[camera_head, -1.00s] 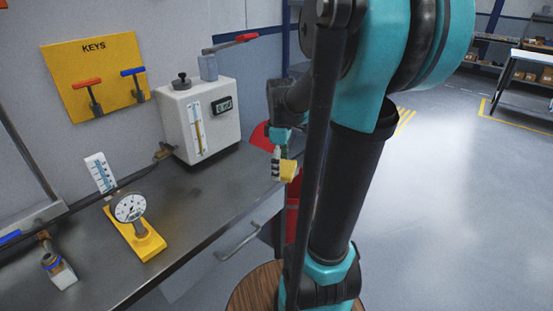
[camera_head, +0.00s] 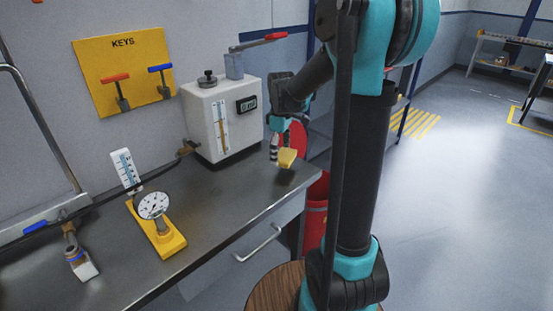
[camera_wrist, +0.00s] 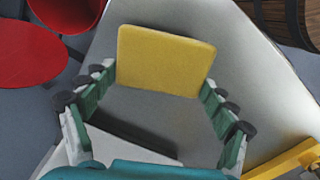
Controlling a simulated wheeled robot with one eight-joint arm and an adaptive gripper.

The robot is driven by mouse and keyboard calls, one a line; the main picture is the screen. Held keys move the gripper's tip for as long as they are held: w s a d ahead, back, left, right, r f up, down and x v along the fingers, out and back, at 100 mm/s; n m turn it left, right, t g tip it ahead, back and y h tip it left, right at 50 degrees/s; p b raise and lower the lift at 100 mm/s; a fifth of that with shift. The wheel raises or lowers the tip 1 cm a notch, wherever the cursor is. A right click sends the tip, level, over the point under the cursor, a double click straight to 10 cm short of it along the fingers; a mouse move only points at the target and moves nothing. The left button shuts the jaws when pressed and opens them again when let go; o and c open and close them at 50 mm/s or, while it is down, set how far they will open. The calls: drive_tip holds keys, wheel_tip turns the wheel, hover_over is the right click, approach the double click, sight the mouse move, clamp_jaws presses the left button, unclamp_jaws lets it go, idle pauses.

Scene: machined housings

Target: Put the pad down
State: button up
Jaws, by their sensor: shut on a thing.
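The yellow pad (camera_head: 287,158) is held in my gripper (camera_head: 281,150) in the head view, above the right end of the grey workbench (camera_head: 215,195). A dark shadow lies on the bench below the pad, so it appears to hang a little above the top. In the wrist view the pad (camera_wrist: 165,60) sits between the fingertips of my gripper (camera_wrist: 160,85), with the bench surface behind it. The far fingers are partly hidden in the head view.
A white box with a gauge (camera_head: 222,118) stands behind my gripper. A dial gauge on a yellow base (camera_head: 158,228) stands to the left. A red bin (camera_head: 314,212) is beyond the bench's right end. The bench between the gauge and my gripper is clear.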

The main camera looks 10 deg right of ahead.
drive_tip(key=shift+w+a, duration=0.55)
drive_tip(key=shift+w, duration=0.15)
drive_tip(key=shift+w+f, duration=0.15)
drive_tip(key=shift+f, duration=1.6)
drive_tip(key=shift+f, duration=0.2)
drive_tip(key=o, duration=1.3)
drive_tip(key=shift+r, duration=0.15)
wheel_tip(320, 180, up, 8)
drive_tip(key=shift+f, duration=0.2)
